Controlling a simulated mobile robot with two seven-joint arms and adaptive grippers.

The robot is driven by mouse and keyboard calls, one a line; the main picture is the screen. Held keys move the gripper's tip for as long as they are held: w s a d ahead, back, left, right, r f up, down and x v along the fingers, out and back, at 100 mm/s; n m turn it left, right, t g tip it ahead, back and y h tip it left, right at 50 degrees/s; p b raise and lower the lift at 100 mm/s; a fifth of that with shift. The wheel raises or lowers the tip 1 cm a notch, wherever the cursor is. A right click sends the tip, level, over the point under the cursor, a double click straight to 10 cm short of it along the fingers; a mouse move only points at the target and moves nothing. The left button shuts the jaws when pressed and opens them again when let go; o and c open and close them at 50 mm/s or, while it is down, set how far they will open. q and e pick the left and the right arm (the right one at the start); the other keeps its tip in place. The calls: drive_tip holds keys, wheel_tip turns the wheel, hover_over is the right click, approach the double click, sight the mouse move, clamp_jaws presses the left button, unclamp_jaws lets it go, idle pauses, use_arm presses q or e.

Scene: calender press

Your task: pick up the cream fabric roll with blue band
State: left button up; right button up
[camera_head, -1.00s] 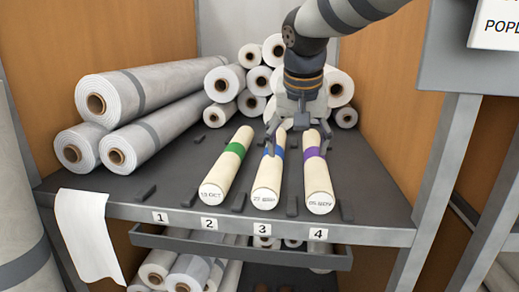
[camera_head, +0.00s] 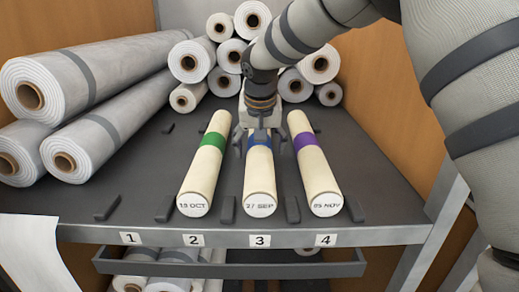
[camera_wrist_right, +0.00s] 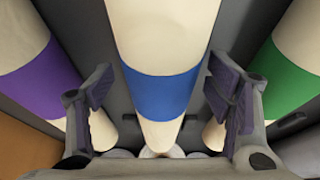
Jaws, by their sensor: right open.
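The cream fabric roll with blue band (camera_head: 259,179) lies on the dark shelf (camera_head: 108,188) at label 3, its end marked 27 SEP. My right gripper (camera_head: 259,141) is over its far part, by the blue band. In the right wrist view, the blue-banded roll (camera_wrist_right: 161,93) runs between the two fingers of the open right gripper (camera_wrist_right: 165,95), with gaps on both sides. The green-banded roll (camera_head: 205,168) lies to its left, marked 19 OCT. The purple-banded roll (camera_head: 314,165) lies to its right, marked 05 NOV. My left gripper is not in view.
Large grey-white rolls (camera_head: 105,70) are stacked at the left, and more roll ends (camera_head: 190,62) are piled at the back. Low dark stops (camera_head: 227,210) stand between the cream rolls. A wooden side wall (camera_head: 418,110) closes the right.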

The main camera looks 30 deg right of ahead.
drive_tip(key=shift+w+f, duration=0.15)
drive_tip(key=shift+f, duration=0.2)
drive_tip(key=shift+r, duration=0.1)
drive_tip(key=c, duration=1.6)
